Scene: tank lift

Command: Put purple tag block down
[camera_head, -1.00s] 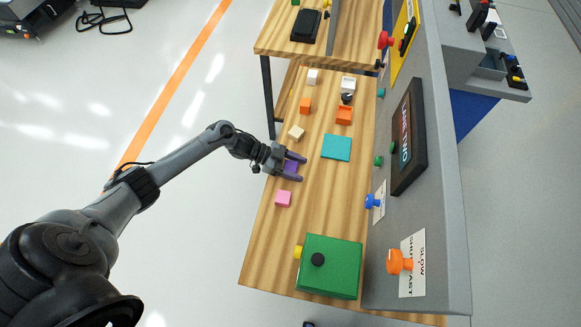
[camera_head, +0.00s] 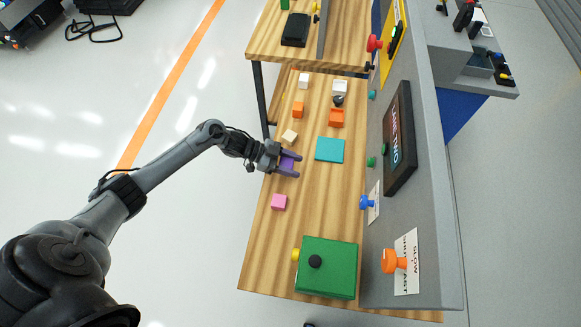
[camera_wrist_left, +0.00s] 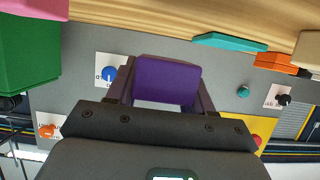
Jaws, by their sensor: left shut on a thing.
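The purple block (camera_head: 287,162) is between the fingers of my left gripper (camera_head: 290,164), which is shut on it. The left wrist view shows the same purple block (camera_wrist_left: 166,82) held between the two fingers. In the head view the gripper is over the wooden bench (camera_head: 265,255), left of the teal pad (camera_head: 330,149). Whether the block touches the bench cannot be told. My right gripper is not in view.
A pink block (camera_head: 279,202) lies just below the gripper, and a cream block (camera_head: 290,137) just above it. Orange and white blocks stand farther up the bench. A green box (camera_head: 328,270) stands at the near end. A grey panel (camera_head: 405,215) with knobs bounds the right side.

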